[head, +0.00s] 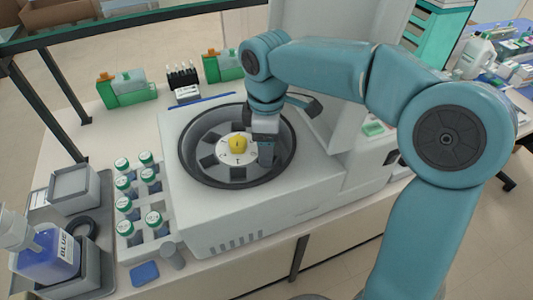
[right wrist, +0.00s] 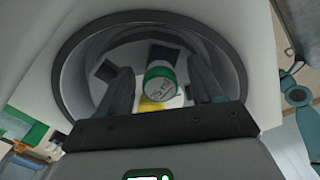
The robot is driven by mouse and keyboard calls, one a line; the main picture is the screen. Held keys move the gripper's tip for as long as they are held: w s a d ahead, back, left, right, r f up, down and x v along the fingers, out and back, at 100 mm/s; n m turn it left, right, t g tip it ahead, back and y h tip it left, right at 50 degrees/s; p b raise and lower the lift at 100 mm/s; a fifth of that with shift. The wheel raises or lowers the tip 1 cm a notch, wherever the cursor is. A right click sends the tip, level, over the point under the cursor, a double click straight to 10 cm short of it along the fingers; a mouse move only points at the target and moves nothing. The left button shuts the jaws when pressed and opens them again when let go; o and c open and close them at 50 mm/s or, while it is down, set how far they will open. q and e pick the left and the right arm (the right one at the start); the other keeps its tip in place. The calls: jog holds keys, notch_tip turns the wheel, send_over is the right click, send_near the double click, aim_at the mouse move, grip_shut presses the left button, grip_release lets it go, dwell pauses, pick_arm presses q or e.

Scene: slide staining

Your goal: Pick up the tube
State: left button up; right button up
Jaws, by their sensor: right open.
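The tube (right wrist: 160,76), with a white-topped green cap, stands in the centrifuge rotor in the right wrist view. The cap shows between the two dark fingers of my right gripper (right wrist: 160,88), which is open. I cannot tell how close the fingers are to the tube's sides. In the head view my right gripper (head: 265,138) reaches down into the right part of the centrifuge bowl (head: 188,150) and hides the tube. The yellow rotor hub (head: 238,144) is beside it and also shows in the right wrist view (right wrist: 150,105). My left gripper is not in view.
The centrifuge's raised lid (head: 372,25) stands behind my right arm. A rack (head: 130,252) with several green-capped tubes is left of the centrifuge. A bottle of blue liquid (head: 48,258) and grey trays (head: 75,188) stand farther left. Green boxes (head: 125,90) are at the back.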

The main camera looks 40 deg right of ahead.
jog(key=shift+w+a+f, duration=0.1)
jog(key=shift+f, duration=0.55)
jog(key=c, duration=1.1)
jog(key=shift+c, duration=0.2)
jog(key=shift+r, duration=0.1)
notch_tip(320, 180, up, 20)
jog(key=p, duration=0.3)
jog(key=shift+p, duration=0.35)
